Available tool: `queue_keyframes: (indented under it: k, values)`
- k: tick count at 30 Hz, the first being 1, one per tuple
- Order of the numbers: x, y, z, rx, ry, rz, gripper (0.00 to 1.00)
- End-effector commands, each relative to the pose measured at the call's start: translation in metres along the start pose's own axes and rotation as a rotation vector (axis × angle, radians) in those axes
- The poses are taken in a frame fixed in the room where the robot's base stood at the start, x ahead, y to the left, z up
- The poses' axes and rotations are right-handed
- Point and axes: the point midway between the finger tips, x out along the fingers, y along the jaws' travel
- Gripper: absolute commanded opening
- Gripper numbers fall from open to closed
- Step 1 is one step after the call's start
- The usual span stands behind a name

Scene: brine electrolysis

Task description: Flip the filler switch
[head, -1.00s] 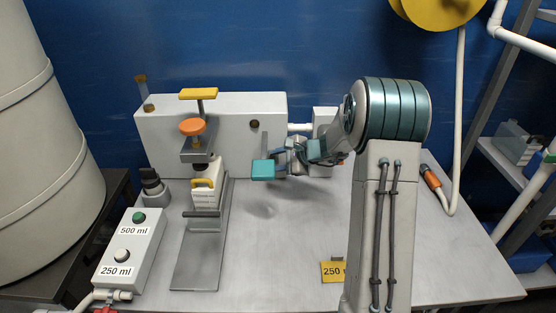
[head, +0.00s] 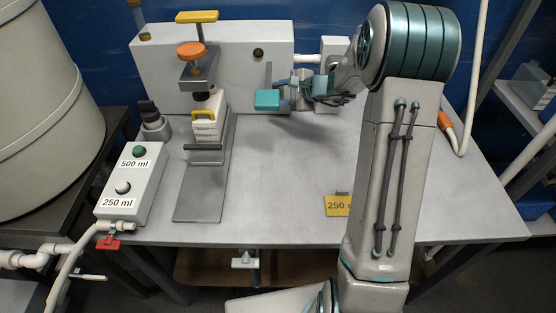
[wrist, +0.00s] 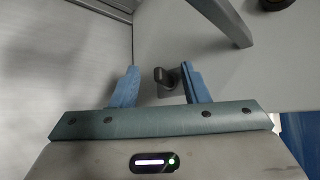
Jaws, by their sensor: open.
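A small dark toggle switch (wrist: 162,76) on a grey plate shows in the wrist view, between the two blue fingers. It looks like the filler switch. My gripper (wrist: 160,70) is open around it, the right finger closer to it than the left. I cannot tell whether either finger touches it. In the head view my gripper (head: 281,88) is in front of the right end of the pale filler housing (head: 225,85). The switch cannot be made out there.
A button box (head: 132,188) labelled 500 ml and 250 ml sits at the table's left. The middle table (head: 275,175) is clear.

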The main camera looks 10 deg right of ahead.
Motion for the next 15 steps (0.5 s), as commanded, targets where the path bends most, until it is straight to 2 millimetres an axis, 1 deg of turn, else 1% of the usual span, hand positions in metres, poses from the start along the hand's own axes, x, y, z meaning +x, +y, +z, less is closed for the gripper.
queue_keyframes:
  k: [1,15]
  values:
    - [0.003,0.006,-0.003,-0.012,0.001,-0.015,0.41]
    - [0.006,0.017,-0.008,-0.159,0.002,-0.16,0.41]
